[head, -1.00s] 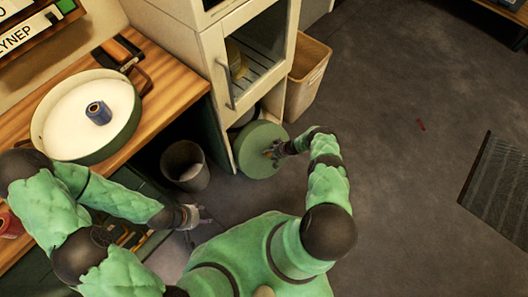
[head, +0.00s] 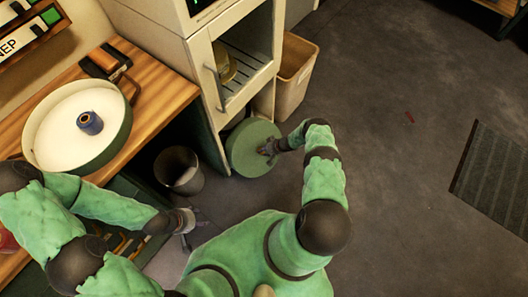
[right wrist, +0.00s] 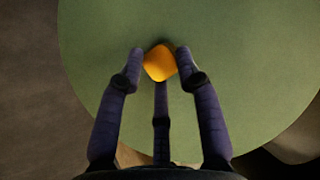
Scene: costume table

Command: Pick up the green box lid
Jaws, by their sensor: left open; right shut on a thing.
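The green box lid (head: 250,146) is a round green disc standing tilted near the foot of the cream cabinet in the head view. It fills most of the right wrist view (right wrist: 110,40), with a yellow-orange knob (right wrist: 160,63) on its face. My right gripper (head: 269,148) is at the lid; in the right wrist view its fingers (right wrist: 160,68) are closed around the knob. My left gripper (head: 190,222) is open and empty, low beside the table, apart from the lid.
A round green box with a white inside (head: 60,137) sits on the wooden table, a blue spool (head: 90,123) in it. A dark bin (head: 181,176) stands left of the lid, a tan bin (head: 293,75) behind it beside the cabinet (head: 205,75).

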